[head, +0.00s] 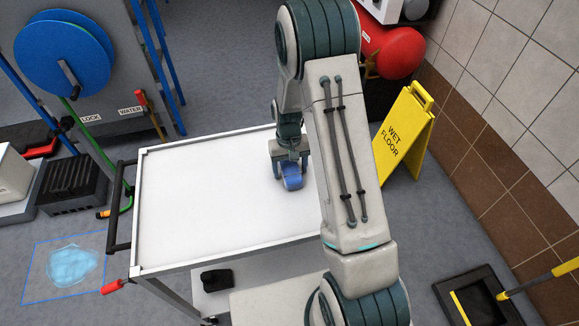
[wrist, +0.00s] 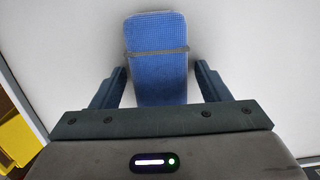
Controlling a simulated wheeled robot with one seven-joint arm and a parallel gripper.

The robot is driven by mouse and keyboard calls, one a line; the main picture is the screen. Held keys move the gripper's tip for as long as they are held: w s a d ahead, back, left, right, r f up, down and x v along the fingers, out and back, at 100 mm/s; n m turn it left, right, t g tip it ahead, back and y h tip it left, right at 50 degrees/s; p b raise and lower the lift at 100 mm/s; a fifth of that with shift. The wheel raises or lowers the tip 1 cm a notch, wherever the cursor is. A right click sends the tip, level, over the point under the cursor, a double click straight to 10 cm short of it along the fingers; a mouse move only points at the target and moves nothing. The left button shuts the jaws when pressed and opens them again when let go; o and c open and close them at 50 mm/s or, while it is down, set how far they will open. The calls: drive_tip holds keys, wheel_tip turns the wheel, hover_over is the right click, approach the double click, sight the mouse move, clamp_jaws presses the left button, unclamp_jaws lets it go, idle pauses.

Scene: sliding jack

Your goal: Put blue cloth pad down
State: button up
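The blue cloth pad (wrist: 157,70) is a flat blue rectangle with a thin grey band across it. In the wrist view it lies between the two fingers of my gripper (wrist: 158,85), with a visible gap on each side, so the fingers stand apart from it. In the head view the pad (head: 292,182) shows at the right part of the white cart top (head: 215,200), below my gripper (head: 290,165). It appears to rest on the cart top. My arm hides part of the cart's right side.
A yellow wet floor sign (head: 404,132) stands right of the cart. A blue puddle (head: 72,265) in a marked square is on the floor at left. A black handle (head: 121,205) is on the cart's left edge. The rest of the visible cart top is clear.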

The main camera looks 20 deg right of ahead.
wheel_tip(320, 180, up, 11)
drive_tip(key=w+b, duration=0.1)
wheel_tip(320, 180, up, 7)
drive_tip(key=t, duration=0.1)
hover_over(289, 162)
drive_tip(key=s, duration=0.4)
drive_tip(key=s+r+t, duration=0.2)
drive_tip(key=s+r, duration=0.2)
drive_tip(key=s, duration=0.5)
drive_tip(key=s+r+t, duration=0.1)
drive_tip(key=s+r, duration=0.3)
drive_tip(key=s, duration=0.5)
drive_tip(key=shift+s+r+t, duration=0.2)
drive_tip(key=shift+s+t, duration=0.1)
drive_tip(key=shift+t, duration=0.1)
drive_tip(key=shift+a, duration=0.1)
